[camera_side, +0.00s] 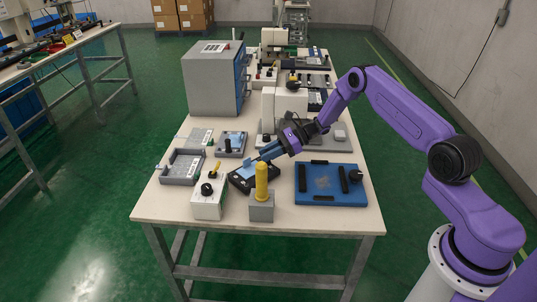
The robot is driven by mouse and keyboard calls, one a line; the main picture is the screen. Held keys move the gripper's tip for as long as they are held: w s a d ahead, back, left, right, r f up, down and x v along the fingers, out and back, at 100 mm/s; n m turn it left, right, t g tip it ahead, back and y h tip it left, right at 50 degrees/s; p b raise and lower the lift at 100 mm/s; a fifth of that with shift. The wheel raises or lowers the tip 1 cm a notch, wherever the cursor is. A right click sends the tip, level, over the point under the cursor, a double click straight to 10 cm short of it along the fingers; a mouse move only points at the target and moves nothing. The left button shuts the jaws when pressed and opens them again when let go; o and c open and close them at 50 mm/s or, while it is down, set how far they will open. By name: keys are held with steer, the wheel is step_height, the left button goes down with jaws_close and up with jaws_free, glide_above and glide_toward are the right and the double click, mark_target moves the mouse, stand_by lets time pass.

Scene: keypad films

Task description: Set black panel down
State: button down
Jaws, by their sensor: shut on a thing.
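The black panel (239,182) is in the middle of the front half of the table (160,208), tilted in the picture. A light blue piece, perhaps a film, shows at its upper left part. My gripper (256,163) reaches in from the right and is shut at the panel's upper edge. The fingertips are small here, and I cannot tell whether the panel's underside touches the table.
A yellow post on a grey block (261,207) stands close in front of the panel. A white box with a black knob (207,203) is at its left, a grey tray (181,169) farther left. A blue plate (325,196) lies right. A grey cabinet (210,82) stands behind.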

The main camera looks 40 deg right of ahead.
steer(key=shift+f, duration=0.2)
steer(key=c, duration=0.9)
jaws_free()
